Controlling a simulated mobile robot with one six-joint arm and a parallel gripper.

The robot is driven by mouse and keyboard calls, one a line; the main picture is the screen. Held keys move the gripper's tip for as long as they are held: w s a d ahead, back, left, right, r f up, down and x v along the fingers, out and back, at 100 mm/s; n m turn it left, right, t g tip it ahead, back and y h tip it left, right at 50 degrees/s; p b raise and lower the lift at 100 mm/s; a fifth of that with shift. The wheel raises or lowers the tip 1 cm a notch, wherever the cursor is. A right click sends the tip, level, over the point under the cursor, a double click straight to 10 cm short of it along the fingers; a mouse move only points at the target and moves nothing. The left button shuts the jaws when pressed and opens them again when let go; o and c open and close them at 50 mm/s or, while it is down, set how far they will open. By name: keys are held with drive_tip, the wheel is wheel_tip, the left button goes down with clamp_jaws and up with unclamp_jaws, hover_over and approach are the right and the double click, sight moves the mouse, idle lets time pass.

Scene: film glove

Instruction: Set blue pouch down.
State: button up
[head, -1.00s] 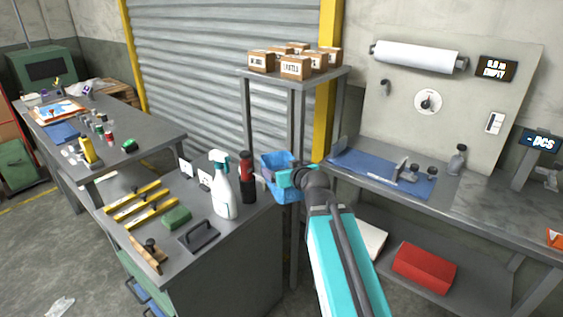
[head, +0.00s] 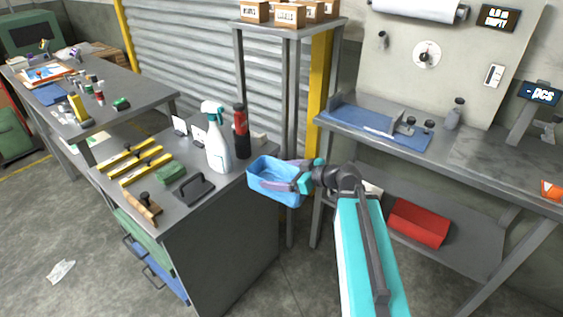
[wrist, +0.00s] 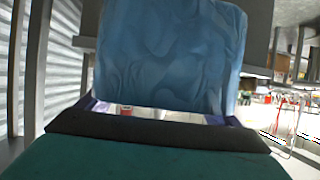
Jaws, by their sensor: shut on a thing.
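The blue pouch (head: 268,184) is an open-topped, tray-like blue container held in the air beside the right end of the grey tool bench (head: 222,190). My gripper (head: 297,178) is shut on its right side. In the wrist view the pouch (wrist: 170,55) fills the upper middle with its wrinkled blue surface, and the jaws are mostly hidden behind the dark edge of my gripper. No support shows directly under the pouch.
A spray bottle (head: 217,145) and a dark red-capped bottle (head: 241,132) stand on the bench near the pouch. A tall stand with boxes (head: 290,32) is behind. The right workbench (head: 470,155) has bare room; a blue mat (head: 375,125) lies on it.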

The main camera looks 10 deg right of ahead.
drive_tip(key=shift+s+a+f+n+g+y+b, duration=0.15)
drive_tip(key=shift+s+f+n+g+y+b, duration=0.15)
drive_tip(key=shift+s, duration=0.25)
drive_tip(key=shift+s+a+f+n+g+y+b, duration=0.1)
drive_tip(key=shift+s+f+n+g+y+b, duration=0.15)
drive_tip(key=shift+s+n, duration=0.2)
drive_tip(key=shift+s+a+n+g+y, duration=0.1)
drive_tip(key=shift+s+n+g+y, duration=0.25)
drive_tip(key=shift+s, duration=0.25)
